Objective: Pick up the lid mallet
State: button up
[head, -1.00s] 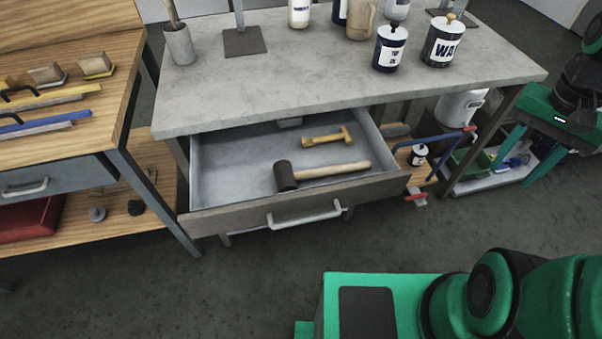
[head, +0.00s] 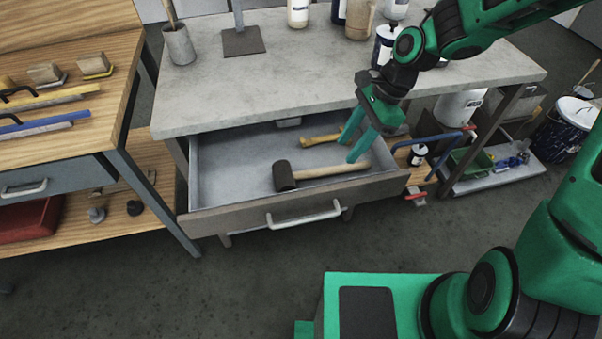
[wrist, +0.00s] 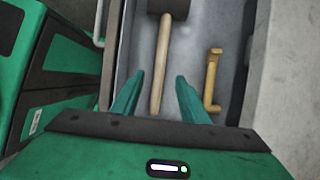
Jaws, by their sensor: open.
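A mallet with a dark head and pale wooden handle, which I take as the lid mallet (head: 285,177), lies in the open drawer (head: 228,217), head to the left. It also shows in the wrist view (wrist: 163,65), its handle running between my fingers and its head at the top edge, partly cut off. My gripper (head: 348,152) is open and empty, pointing down over the handle. In the wrist view my gripper (wrist: 160,77) has one green finger on each side of the handle, with no contact visible.
The grey tabletop (head: 280,85) overhangs the drawer's back. Bottles and cans stand on it. A blue-handled tool (head: 430,139) is right of the drawer.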

aim_at(335, 167)
jog(key=shift+d+x, duration=0.2)
jog(key=shift+x, duration=4)
jog(key=shift+f, duration=0.1)
grip_shut()
